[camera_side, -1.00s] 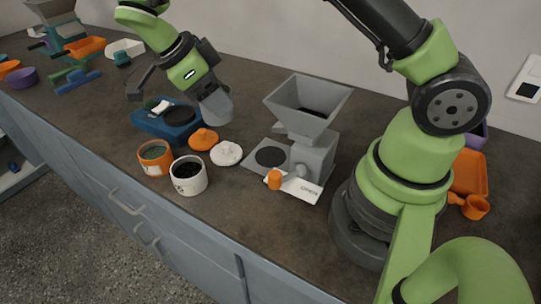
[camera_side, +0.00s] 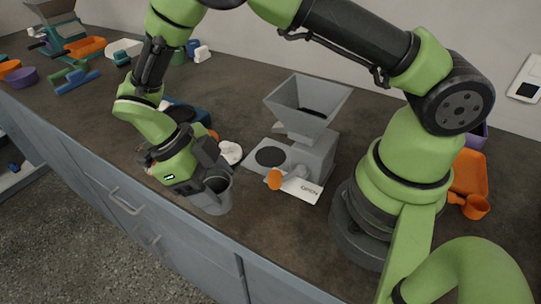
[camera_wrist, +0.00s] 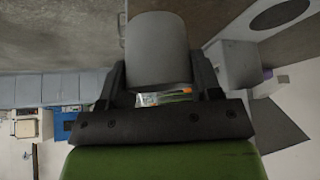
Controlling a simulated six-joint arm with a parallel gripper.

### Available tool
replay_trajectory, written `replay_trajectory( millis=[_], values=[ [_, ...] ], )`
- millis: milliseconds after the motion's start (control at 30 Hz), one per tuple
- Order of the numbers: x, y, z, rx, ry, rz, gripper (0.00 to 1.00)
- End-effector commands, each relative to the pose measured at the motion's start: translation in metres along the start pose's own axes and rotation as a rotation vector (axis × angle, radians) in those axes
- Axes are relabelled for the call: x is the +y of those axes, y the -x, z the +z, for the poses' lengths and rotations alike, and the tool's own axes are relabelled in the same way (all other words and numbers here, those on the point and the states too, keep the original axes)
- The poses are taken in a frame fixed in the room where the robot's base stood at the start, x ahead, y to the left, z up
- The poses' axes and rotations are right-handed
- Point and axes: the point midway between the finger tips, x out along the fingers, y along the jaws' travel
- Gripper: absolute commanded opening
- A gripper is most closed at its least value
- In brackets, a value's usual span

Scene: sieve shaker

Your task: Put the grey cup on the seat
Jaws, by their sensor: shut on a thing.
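The grey cup (camera_side: 213,198) is between the jaws of my gripper (camera_side: 212,180), near the front edge of the bench. In the wrist view the cup (camera_wrist: 157,48) fills the space between the fingers, which are shut on it. A dark round disc (camera_side: 270,156), which looks like the seat, lies on the flat base of the grey hopper machine (camera_side: 310,145). It is bare and lies to the right of and behind the cup. The disc also shows at the top right of the wrist view (camera_wrist: 279,13).
An orange knob (camera_side: 274,180) and a white plate marked OPEN (camera_side: 303,189) stick out at the machine's front. A white lid (camera_side: 230,152) lies left of the base. A blue device (camera_side: 188,106) is partly hidden behind my arm.

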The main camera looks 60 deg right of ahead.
Motion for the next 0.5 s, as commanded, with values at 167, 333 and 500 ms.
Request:
replay_trajectory(
  millis=[167,333,500],
  values=[
    [-0.006,-0.017,0.007,0.000,-0.002,0.001,0.30],
    [-0.041,-0.025,-0.005,0.001,-0.007,0.004,0.30],
    [-0.086,-0.034,-0.021,-0.001,-0.007,0.004,0.30]
  ],
)
